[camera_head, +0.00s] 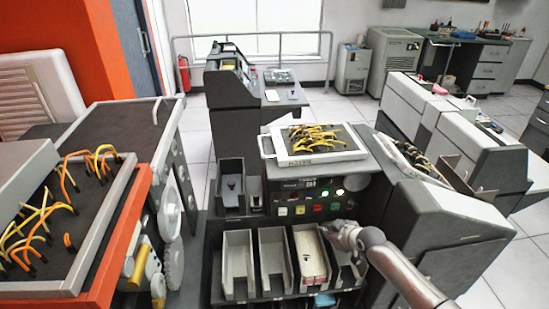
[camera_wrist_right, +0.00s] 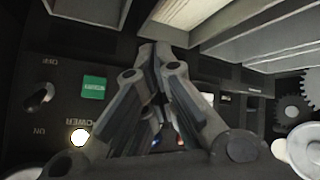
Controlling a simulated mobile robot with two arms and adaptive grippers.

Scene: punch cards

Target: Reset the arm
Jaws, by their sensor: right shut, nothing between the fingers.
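My right arm (camera_head: 395,265) comes in from the lower right in the head view. Its gripper (camera_head: 328,229) is over the front of the machine, at the upper edge between the third and fourth card trays. In the right wrist view the two fingers (camera_wrist_right: 156,52) meet at their tips, with nothing between them. Behind them is a dark panel with a green button (camera_wrist_right: 94,88), a toggle switch (camera_wrist_right: 40,97) and a lit round lamp (camera_wrist_right: 80,137). My left arm and gripper are not in view.
A pale card stack (camera_head: 311,256) lies in the third tray; the first tray (camera_head: 239,262) and second tray (camera_head: 271,258) look empty. Above the trays are coloured buttons (camera_head: 317,208) and a white-framed plugboard (camera_head: 317,142) with yellow wires. An orange-edged machine (camera_head: 125,215) stands left.

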